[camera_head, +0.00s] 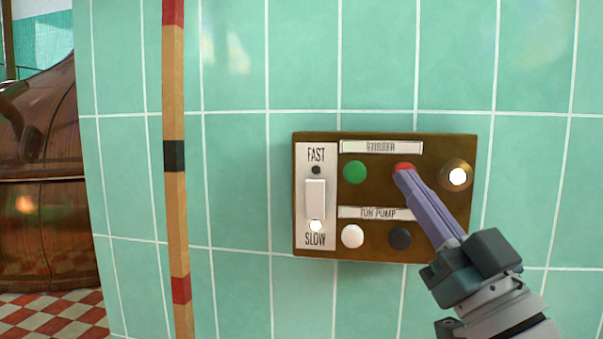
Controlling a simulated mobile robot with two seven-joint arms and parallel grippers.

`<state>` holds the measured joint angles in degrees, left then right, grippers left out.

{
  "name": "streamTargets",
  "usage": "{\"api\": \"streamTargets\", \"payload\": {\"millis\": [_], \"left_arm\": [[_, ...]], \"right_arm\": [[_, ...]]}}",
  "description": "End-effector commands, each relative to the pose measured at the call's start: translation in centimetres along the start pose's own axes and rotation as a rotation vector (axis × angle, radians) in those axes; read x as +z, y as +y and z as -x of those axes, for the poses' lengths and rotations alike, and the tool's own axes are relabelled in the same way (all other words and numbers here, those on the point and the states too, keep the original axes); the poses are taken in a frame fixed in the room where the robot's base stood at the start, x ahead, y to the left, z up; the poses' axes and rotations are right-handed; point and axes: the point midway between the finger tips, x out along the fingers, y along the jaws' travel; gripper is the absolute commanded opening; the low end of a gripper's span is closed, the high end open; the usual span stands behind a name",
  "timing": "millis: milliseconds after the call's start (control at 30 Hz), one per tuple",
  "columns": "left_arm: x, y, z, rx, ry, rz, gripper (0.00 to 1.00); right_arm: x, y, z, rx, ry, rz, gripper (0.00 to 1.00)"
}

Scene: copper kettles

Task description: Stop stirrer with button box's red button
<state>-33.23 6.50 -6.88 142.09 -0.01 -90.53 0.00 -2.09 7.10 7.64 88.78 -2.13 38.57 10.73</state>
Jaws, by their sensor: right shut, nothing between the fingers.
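The button box (385,250) is a brown panel on the green tiled wall. Its upper row, under a label reading "STIRRER" (381,147), has a green button (355,172) and the red button (403,166). My right gripper (404,172) comes in from the lower right, shut and empty. Its fingertips overlap the lower part of the red button; I cannot tell whether they touch it or press it in. A lit white lamp (457,176) is at the row's right end. My left gripper is not in view.
The box also has a FAST/SLOW switch (315,198) with a lit lamp near SLOW, and a white button (352,236) and dark button (399,238) below. A striped wooden pole (175,220) stands left. A copper kettle (40,225) is at far left.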

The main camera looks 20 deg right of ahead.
Motion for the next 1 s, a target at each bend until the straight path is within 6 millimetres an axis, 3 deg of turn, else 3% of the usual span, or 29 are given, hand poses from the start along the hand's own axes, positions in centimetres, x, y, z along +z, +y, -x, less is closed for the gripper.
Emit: {"api": "streamTargets", "payload": {"millis": [1000], "left_arm": [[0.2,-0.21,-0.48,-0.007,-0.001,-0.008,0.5]], "right_arm": [[0.56,0.53,-0.74,0.0,0.0,-0.001,0.0]]}}
